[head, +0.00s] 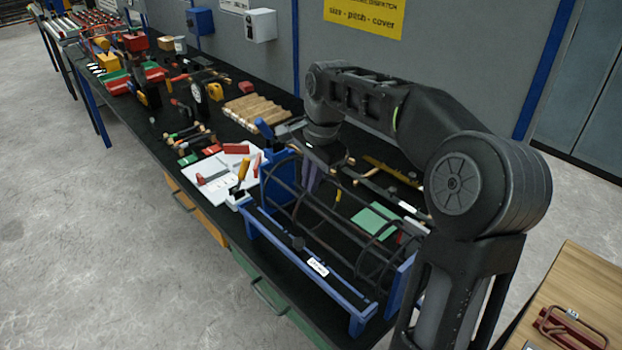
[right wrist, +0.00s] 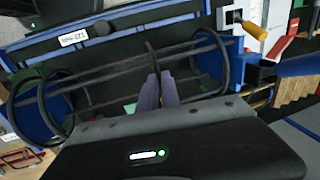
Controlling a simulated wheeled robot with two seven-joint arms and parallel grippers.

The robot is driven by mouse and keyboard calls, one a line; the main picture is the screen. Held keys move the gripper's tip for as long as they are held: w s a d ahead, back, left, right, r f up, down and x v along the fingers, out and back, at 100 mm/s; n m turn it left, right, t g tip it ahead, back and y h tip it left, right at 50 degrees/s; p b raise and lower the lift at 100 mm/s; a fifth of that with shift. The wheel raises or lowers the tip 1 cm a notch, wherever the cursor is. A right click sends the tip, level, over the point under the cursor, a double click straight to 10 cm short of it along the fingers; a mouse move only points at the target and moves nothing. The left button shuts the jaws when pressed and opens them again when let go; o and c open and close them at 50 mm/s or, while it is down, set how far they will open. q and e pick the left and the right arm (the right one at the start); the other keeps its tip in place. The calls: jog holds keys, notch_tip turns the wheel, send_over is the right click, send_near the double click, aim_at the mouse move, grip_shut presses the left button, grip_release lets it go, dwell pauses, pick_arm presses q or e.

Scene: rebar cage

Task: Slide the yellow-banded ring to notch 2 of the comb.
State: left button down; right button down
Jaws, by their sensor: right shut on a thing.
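The rebar cage of dark rods and rings (head: 335,215) lies in a blue stand (head: 262,235) on the bench. My right gripper (head: 312,180) reaches down into it from above. In the right wrist view its purple fingers (right wrist: 158,88) are shut on a dark ring (right wrist: 152,55). A small yellow band (head: 338,194) shows just right of the fingers in the head view; I cannot tell for sure that it is on the held ring. Other rings (right wrist: 25,110) stand near the ends. A labelled rail (head: 317,267) runs along the front; comb notches are too small to read. My left gripper is out of view.
A green pad (head: 375,220) lies behind the cage. A white board with red-handled tools (head: 215,178) lies left of the stand, and wooden rods (head: 254,112) lie farther back. A wooden table (head: 575,290) stands at the right.

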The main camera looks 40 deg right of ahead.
dwell(0.3)
jog(key=shift+s, duration=0.3)
jog(key=c, duration=1.6)
grip_release()
jog(key=shift+o, duration=0.2)
jog(key=shift+r, duration=0.15)
notch_tip(320, 180, up, 7)
jog(key=s, duration=0.1)
jog(key=shift+s+r, duration=0.2)
jog(key=shift+s, duration=0.05)
jog(key=shift+d, duration=0.1)
